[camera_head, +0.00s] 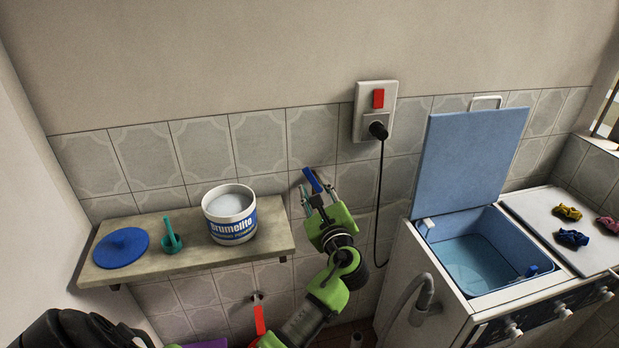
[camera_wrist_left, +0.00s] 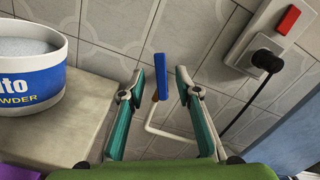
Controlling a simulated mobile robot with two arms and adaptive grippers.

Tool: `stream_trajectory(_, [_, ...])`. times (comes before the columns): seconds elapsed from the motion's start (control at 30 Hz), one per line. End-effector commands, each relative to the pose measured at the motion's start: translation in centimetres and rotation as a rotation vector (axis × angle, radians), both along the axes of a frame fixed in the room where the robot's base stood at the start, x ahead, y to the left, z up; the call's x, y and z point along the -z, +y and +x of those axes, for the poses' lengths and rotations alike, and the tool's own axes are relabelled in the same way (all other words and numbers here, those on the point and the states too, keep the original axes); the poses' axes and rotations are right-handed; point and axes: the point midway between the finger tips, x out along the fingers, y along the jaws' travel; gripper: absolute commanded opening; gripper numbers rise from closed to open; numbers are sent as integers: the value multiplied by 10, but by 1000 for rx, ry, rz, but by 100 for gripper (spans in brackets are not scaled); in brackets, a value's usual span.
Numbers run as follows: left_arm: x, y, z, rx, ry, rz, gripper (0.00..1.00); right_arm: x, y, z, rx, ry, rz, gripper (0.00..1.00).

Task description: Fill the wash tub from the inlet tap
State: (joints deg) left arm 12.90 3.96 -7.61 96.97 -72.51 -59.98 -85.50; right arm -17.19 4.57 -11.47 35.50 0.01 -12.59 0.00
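The inlet tap shows a blue lever (camera_head: 312,180) on the tiled wall, right of the shelf. In the left wrist view the upright lever (camera_wrist_left: 159,68) is between the fingertips, with clear gaps on both sides, and a white bent pipe (camera_wrist_left: 160,132) below it. My left gripper (camera_head: 317,194) is open around the lever. The wash tub (camera_head: 447,231) is the blue basin of the white washing machine at right, its blue lid (camera_head: 470,160) raised. Its bottom looks teal; I cannot tell whether water is in it. My right gripper is not in view.
A wooden shelf (camera_head: 190,262) holds a powder tub (camera_head: 230,215), a green scoop (camera_head: 172,240) and a blue lid (camera_head: 121,247). A socket (camera_head: 374,112) has a black plug and cord. A grey hose (camera_head: 424,290) and several cloths (camera_head: 571,238) are at right. A red lever (camera_head: 259,318) is low.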

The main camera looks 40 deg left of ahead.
Motion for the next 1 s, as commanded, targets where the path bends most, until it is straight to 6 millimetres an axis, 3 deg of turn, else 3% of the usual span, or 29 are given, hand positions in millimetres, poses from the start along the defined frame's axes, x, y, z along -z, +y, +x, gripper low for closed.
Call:
stream_trajectory(0.1, [1, -17, -15, 0, 1, -2, 31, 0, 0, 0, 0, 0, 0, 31])
stream_trajectory(0.3, [0, -31, -27, -1, 0, 0, 31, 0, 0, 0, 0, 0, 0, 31])
stream_trajectory(1.0, [0, -33, -28, -1, 0, 0, 31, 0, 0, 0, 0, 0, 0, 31])
